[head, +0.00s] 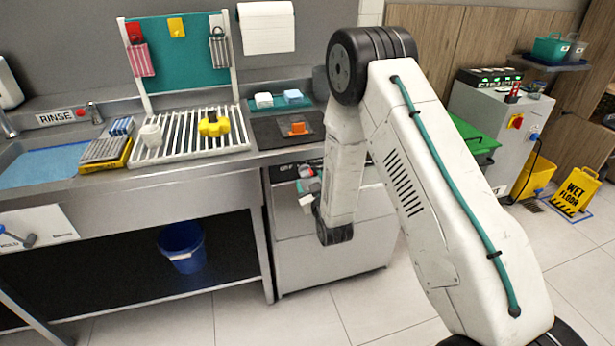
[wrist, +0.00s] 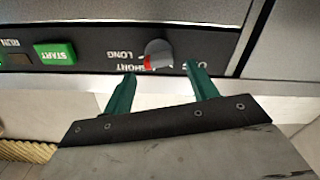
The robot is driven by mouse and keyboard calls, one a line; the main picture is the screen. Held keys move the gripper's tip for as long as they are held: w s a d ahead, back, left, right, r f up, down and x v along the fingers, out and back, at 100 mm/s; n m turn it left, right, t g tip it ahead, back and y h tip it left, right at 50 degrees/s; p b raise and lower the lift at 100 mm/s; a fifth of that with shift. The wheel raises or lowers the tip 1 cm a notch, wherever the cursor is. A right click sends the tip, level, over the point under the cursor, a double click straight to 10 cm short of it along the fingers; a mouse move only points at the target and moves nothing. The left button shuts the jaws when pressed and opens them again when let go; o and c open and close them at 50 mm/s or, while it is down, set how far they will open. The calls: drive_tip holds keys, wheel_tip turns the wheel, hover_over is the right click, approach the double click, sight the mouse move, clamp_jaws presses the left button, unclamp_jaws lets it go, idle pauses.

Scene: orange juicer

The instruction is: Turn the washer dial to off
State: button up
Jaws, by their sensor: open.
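The washer dial (wrist: 158,54) is a grey round knob with a red mark, on a dark control panel in the wrist view. The labels LONG and SHORT appear upside down to its left, and a partly hidden label is to its right. The red mark is at the knob's lower left, nearest SHORT. My gripper (wrist: 161,73) is open, with one green finger on each side below the knob. The knob lies between the fingertip lines, and I cannot tell whether they touch it. In the head view, my arm partly covers the front of the washer (head: 325,250).
A green START button (wrist: 54,53) is on the panel left of the dial. In the head view, a steel counter with a dish rack (head: 190,135) stands left of the washer. A blue bucket (head: 181,250) is on the shelf below. Tiled floor is clear in front.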

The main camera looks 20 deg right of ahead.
sight(306, 177)
drive_tip(key=shift+w, duration=1.7)
drive_tip(key=c, duration=1)
drive_tip(key=shift+n, duration=0.4)
drive_tip(key=n, duration=0.4)
drive_tip(key=shift+a+n, duration=0.15)
drive_tip(key=shift+n, duration=0.25)
drive_tip(key=n, duration=0.6)
drive_tip(key=shift+f, duration=0.2)
drive_tip(key=n, duration=0.6)
drive_tip(key=shift+f+n, duration=0.15)
drive_tip(key=shift+n, duration=0.15)
drive_tip(key=n, duration=0.5)
drive_tip(key=shift+f+n, duration=0.1)
drive_tip(key=shift+n, duration=0.2)
